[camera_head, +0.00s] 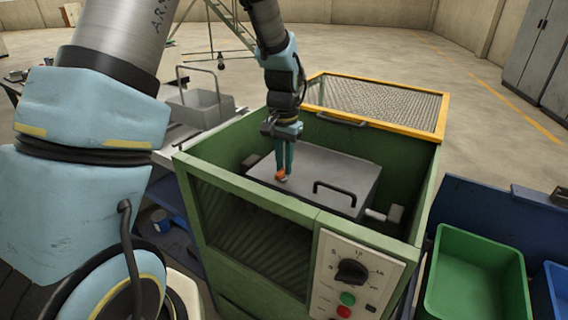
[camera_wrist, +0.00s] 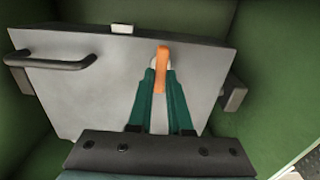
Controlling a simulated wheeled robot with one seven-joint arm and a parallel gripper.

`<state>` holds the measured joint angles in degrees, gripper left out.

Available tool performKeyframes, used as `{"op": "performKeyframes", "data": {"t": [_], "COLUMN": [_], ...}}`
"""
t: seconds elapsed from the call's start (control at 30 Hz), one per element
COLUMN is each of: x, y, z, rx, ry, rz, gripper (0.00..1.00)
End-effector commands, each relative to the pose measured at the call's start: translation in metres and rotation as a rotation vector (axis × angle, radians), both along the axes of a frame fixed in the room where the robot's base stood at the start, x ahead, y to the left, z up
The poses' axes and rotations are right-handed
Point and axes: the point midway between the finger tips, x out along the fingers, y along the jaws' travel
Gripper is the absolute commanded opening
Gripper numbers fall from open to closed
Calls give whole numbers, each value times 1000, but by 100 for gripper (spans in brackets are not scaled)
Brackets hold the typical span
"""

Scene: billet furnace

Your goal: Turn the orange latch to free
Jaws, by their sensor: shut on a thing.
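The orange latch (camera_wrist: 162,68) sits near one edge of a grey lid (camera_wrist: 100,85) with a black handle (camera_wrist: 50,62). In the head view the latch (camera_head: 281,176) shows just below my fingertips, on the left part of the lid (camera_head: 320,175). My gripper (camera_head: 284,165) points down into the green furnace box. In the wrist view its two teal fingers (camera_wrist: 160,80) stand on both sides of the latch and are shut on it. The latch points roughly along the fingers there. Its pivot is partly hidden by the fingers.
Green furnace walls (camera_head: 245,190) surround the lid closely. A yellow-framed mesh cover (camera_head: 375,105) stands open behind. A control panel (camera_head: 350,275) with a knob and buttons is on the front. Green (camera_head: 475,280) and blue bins stand at right; a grey basket (camera_head: 200,105) is at left.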

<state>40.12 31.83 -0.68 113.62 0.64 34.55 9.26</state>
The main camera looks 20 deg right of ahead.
Motion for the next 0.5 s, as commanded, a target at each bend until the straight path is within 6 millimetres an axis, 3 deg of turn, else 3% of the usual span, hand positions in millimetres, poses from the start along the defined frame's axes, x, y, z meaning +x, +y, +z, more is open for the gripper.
{"op": "performKeyframes", "data": {"t": [0.03,0.3,0.5], "x": [0,0,0], "y": [0,0,0], "z": [0,0,0], "rx": [0,0,0], "ry": [0,0,0], "rz": [2,1,0], "gripper": [20,48,48]}}
